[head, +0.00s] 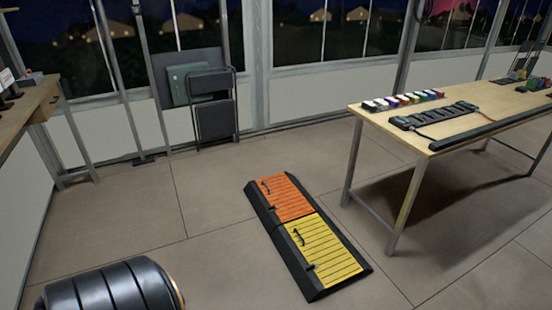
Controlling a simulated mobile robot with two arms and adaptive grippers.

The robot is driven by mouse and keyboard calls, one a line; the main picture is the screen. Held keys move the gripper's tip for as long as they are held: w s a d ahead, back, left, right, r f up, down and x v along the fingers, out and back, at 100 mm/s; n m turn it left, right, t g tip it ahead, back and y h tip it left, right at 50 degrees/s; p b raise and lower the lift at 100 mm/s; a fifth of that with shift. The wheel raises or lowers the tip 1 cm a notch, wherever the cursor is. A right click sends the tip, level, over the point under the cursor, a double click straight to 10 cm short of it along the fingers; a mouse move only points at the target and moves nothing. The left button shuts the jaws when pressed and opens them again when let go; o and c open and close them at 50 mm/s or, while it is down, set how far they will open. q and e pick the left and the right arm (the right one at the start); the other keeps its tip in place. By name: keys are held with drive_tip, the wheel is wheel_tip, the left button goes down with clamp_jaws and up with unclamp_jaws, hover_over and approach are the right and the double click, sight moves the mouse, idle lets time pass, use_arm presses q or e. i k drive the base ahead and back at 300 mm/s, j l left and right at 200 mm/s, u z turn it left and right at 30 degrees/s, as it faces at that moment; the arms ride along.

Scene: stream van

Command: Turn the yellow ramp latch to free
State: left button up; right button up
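A low ramp with a black frame (297,271) lies on the floor in the middle of the head view. Its nearer panel is yellow (334,249) and its farther panel is orange (289,197). The yellow panel has a black arched handle (298,236) and a small dark fitting (310,267) along its left edge. That fitting looks like the latch, but it is too small to tell how it is turned. The orange panel carries similar dark fittings. Neither of my grippers is in view.
A wooden table (386,119) with a black power strip and several small coloured items stands to the right. Another bench (30,107) is at the left edge. Folded chairs (213,118) lean near the back wall.

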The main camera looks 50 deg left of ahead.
sight(313, 267)
drive_tip(key=u, duration=1.2)
drive_tip(key=i+z, duration=0.2)
drive_tip(key=i, duration=0.4)
